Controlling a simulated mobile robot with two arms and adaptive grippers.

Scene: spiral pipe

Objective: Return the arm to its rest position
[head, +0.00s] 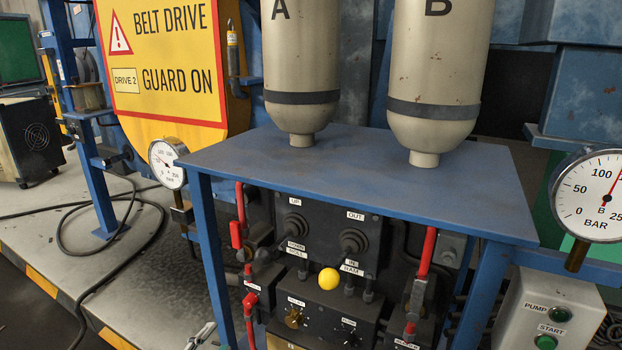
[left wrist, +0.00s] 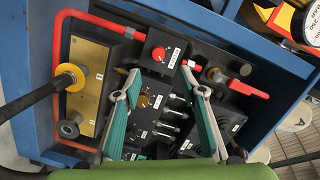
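My left gripper (left wrist: 160,78) shows in the left wrist view with its two grey fingers and green pads spread wide apart. No object is between the pads. Behind the fingers is a black control panel with a red knob (left wrist: 158,54), and a brass knob (left wrist: 143,99) shows between the fingers. In the head view only a small grey tip of the left gripper (head: 203,336) shows at the bottom edge, left of the panel; the rest is out of frame. My right gripper is in neither view.
A blue frame table (head: 350,185) carries two tanks, A (head: 301,60) and B (head: 440,80). Below it are a yellow ball knob (head: 328,279) and red-handled levers. Gauges stand left (head: 167,164) and right (head: 597,196). In the left wrist view a red pipe (left wrist: 100,22) borders the panel.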

